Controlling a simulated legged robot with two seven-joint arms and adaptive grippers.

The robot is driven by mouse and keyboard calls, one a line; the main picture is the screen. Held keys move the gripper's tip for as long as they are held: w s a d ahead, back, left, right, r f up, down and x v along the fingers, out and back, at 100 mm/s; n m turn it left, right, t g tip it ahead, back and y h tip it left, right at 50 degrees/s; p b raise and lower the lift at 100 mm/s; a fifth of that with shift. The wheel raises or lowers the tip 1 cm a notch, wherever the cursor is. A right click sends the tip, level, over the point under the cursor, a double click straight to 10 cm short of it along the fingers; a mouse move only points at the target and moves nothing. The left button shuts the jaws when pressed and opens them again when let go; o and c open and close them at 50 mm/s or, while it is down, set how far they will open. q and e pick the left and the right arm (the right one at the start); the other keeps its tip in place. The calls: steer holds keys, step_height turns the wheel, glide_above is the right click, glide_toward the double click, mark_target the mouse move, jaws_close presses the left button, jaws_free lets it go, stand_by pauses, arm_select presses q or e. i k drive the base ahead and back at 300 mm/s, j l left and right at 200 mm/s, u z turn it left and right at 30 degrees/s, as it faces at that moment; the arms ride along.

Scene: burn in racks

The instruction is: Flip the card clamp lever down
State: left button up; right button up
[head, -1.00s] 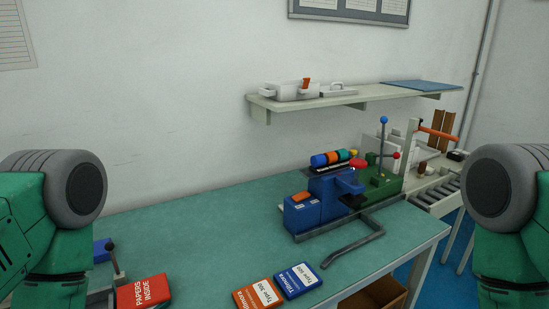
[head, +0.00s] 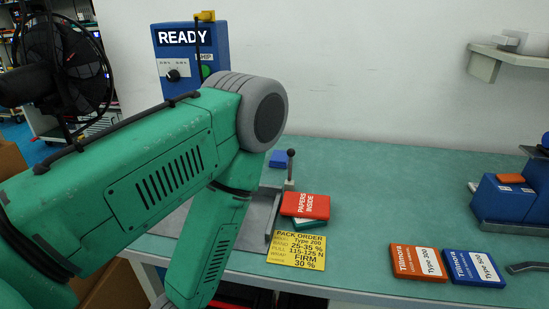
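A lever with a dark round knob (head: 291,153) stands roughly upright behind the red box, on a small light block (head: 289,185) at the right edge of a grey metal plate (head: 262,212). I take it for the card clamp lever. My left arm crosses the left half of the view and covers much of the plate. Its forearm points down towards the table's front edge, and the gripper itself is not visible. My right arm and gripper are out of view.
A red "PAPERS INSIDE" box (head: 306,205) lies on a green one (head: 303,222), beside a yellow pack order card (head: 297,250). Orange (head: 418,262) and blue (head: 473,267) boxes lie farther right. A blue "READY" panel (head: 191,65) stands behind. The table's middle is clear.

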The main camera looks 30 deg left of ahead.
mark_target(291, 152)
steer(key=u, duration=0.9)
